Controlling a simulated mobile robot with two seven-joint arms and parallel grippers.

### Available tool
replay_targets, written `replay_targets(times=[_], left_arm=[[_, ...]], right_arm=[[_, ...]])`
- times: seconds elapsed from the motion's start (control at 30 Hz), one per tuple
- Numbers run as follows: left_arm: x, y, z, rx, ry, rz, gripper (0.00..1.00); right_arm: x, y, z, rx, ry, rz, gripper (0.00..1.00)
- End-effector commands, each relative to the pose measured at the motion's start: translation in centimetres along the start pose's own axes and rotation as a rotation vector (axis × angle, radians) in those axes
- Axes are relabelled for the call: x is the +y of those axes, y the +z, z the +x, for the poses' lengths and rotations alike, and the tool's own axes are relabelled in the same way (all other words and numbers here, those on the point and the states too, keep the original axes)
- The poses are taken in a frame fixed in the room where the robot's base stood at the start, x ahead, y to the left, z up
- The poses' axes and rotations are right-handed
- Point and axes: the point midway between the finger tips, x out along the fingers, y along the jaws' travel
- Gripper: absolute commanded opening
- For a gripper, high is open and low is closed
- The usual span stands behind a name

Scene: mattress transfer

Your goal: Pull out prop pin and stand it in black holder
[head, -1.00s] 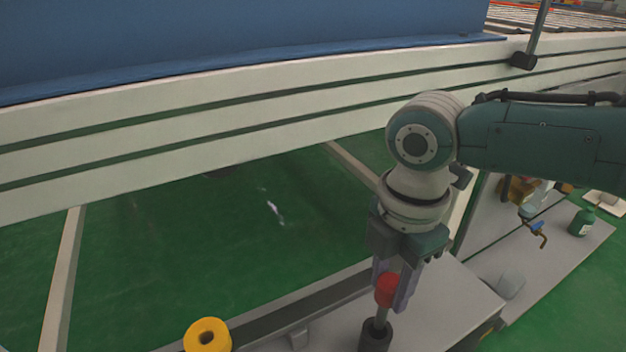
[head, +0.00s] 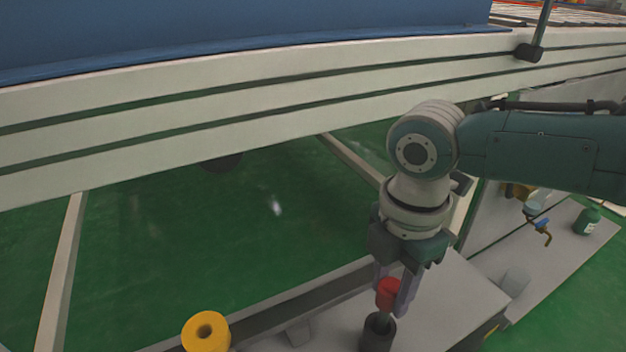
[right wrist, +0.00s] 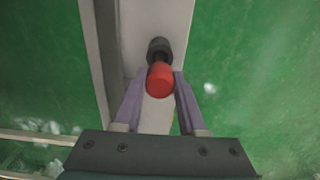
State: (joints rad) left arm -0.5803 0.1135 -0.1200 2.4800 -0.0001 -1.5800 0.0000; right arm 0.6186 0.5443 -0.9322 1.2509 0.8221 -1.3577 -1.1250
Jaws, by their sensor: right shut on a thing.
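The prop pin has a red head (head: 388,293) and a short visible stretch of grey shaft below it. My right gripper (head: 394,300) points down and is shut on the red head. The black holder (head: 378,336) stands upright on the grey ledge just under the pin. The shaft's lower end is at the holder's mouth; how deep it sits is hidden. In the right wrist view the red head (right wrist: 160,80) is between the fingers, with the black holder (right wrist: 159,48) just beyond it. My left gripper is not in view.
A yellow ring-shaped roll (head: 206,333) stands left on the ledge (head: 440,300). A white slatted frame (head: 200,125) with a blue mattress (head: 230,35) lies behind. A green bottle (head: 588,220) and a blue-handled valve (head: 541,226) are at the right.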

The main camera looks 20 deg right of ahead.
Motion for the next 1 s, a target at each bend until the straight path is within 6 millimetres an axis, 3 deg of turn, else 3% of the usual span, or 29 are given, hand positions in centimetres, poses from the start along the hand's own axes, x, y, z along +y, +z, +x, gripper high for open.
replay_targets(times=[1.0], left_arm=[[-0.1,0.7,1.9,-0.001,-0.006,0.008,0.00]], right_arm=[[0.0,0.0,2.6,0.001,0.001,-0.001,0.00]])
